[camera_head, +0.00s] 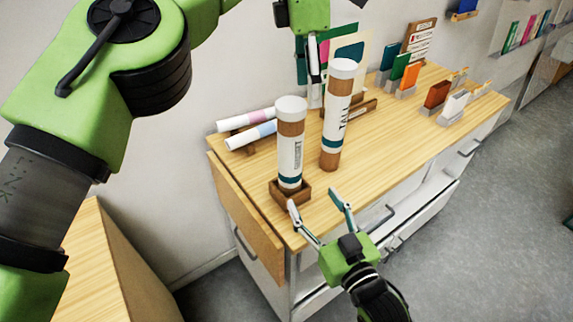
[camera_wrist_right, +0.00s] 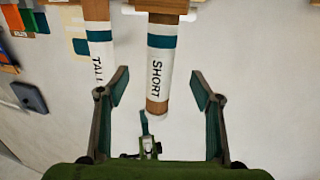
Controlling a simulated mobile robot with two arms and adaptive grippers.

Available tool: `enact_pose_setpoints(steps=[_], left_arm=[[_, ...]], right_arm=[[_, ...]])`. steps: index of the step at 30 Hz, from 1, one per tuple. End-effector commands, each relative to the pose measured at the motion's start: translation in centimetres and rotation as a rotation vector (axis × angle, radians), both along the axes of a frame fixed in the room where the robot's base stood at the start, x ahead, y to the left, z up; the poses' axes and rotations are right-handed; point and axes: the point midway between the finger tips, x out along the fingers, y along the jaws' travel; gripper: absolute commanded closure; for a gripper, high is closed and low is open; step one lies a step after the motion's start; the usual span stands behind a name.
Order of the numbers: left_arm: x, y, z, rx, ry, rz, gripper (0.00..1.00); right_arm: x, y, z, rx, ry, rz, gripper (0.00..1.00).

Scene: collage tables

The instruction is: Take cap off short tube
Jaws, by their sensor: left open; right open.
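The short tube (camera_head: 290,150) stands upright in a square wooden holder (camera_head: 304,193) near the table's front left corner. Its white cap (camera_head: 291,108) sits on top. My right gripper (camera_head: 320,205) is open and empty, low in front of the tube. In the right wrist view, the tube (camera_wrist_right: 160,70), labelled SHORT, appears upside down between the open fingers (camera_wrist_right: 160,88), with its cap (camera_wrist_right: 157,117) toward the picture's bottom; I see no contact. My left gripper (camera_head: 314,75) is open, behind the tubes near the wall; its fingertips are partly unclear.
A taller capped tube (camera_head: 331,145) stands just right of the short one. Two tubes (camera_head: 252,135) lie on a rack at the left. Card holders (camera_head: 400,92) with coloured cards fill the table's far side. The table's (camera_head: 390,140) middle right is clear.

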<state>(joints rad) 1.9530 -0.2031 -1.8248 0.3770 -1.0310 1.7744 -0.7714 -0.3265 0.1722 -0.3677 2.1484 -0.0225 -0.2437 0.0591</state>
Motion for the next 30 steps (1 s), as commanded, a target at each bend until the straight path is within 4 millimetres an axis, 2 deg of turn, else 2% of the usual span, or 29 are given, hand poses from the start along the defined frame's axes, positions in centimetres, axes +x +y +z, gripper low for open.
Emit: enact_pose_setpoints(steps=[1, 3, 6, 11, 24, 30], left_arm=[[0.1, 1.3, 1.6, 0.038, -0.017, 0.015, 0.42], [0.0, 2.5, 3.0, 0.071, -0.024, 0.029, 0.42], [-0.1, 3.4, 3.9, 0.093, -0.030, 0.040, 0.42], [-0.1, 3.5, 4.0, 0.096, -0.030, 0.041, 0.42], [-0.1, 3.4, 3.9, 0.092, -0.028, 0.040, 0.42], [-0.1, 3.4, 3.9, 0.092, -0.028, 0.040, 0.42]], right_arm=[[0.0, 0.1, 0.2, 0.004, -0.011, 0.003, 0.40], [0.1, 0.3, 0.5, 0.009, -0.022, 0.006, 0.40], [0.4, 0.4, 0.7, 0.012, -0.032, 0.008, 0.40], [2.0, 1.1, 0.8, 0.012, -0.034, 0.008, 0.40], [9.7, 4.4, 0.8, 0.012, -0.032, 0.008, 0.40], [12.0, 5.4, 0.7, 0.012, -0.030, 0.008, 0.40]])
